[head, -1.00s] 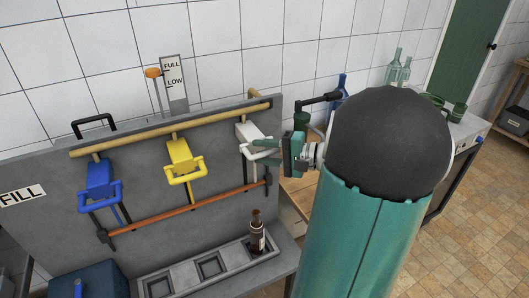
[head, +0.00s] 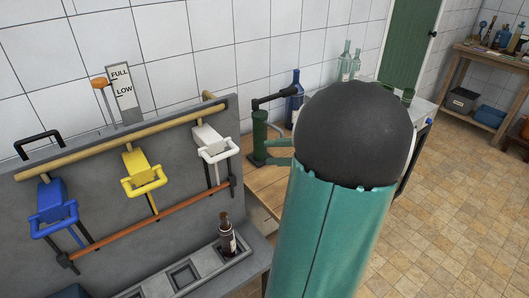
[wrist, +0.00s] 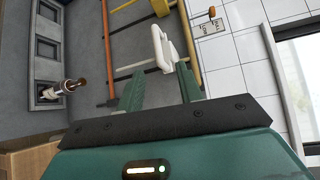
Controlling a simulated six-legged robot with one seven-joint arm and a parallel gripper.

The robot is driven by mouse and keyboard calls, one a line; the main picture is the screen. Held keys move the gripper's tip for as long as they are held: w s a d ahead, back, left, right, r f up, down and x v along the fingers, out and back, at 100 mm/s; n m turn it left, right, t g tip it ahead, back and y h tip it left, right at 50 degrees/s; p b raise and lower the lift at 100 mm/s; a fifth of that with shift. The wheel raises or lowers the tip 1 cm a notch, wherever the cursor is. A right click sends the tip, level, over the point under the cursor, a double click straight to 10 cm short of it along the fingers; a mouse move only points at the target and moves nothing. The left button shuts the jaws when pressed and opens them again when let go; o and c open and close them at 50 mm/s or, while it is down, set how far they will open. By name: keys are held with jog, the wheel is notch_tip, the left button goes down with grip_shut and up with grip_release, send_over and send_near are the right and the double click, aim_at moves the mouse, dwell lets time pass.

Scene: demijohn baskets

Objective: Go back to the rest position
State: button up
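My gripper (head: 276,152) is partly hidden behind my own arm in the head view. Its green fingers point left and are apart from the white tap (head: 212,145). In the wrist view the fingers (wrist: 160,88) are spread with an empty gap between them. The white tap also shows beyond that gap (wrist: 158,48). A dark bottle with a pale label (head: 227,238) stands upright in the right slot of the grey tray (head: 211,262), below the white tap.
A yellow tap (head: 141,172) and a blue tap (head: 54,207) hang left of the white one. A green device with a black lever (head: 260,135) stands on the wooden bench behind my gripper. A shelf (head: 462,70) is at the far right. The tiled floor (head: 430,220) is open.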

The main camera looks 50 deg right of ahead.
dwell(0.6)
jog(key=w+a+f+n+g, duration=0.1)
jog(key=w+a+n+g, duration=0.25)
jog(key=a, duration=0.55)
jog(key=w+a+f+n+g, duration=0.15)
jog(key=a+g, duration=0.35)
jog(key=a, duration=0.5)
jog(key=s+a+n+h, duration=0.2)
jog(key=a+n+h, duration=0.2)
jog(key=a, duration=0.3)
jog(key=s+a+r+n+h, duration=0.1)
jog(key=a+n+h, duration=0.3)
jog(key=a, duration=0.3)
jog(key=shift+s+a+r+n, duration=0.3)
jog(key=shift+s+a+n, duration=0.05)
jog(key=shift+s+n, duration=0.05)
jog(key=shift+d, duration=0.1)
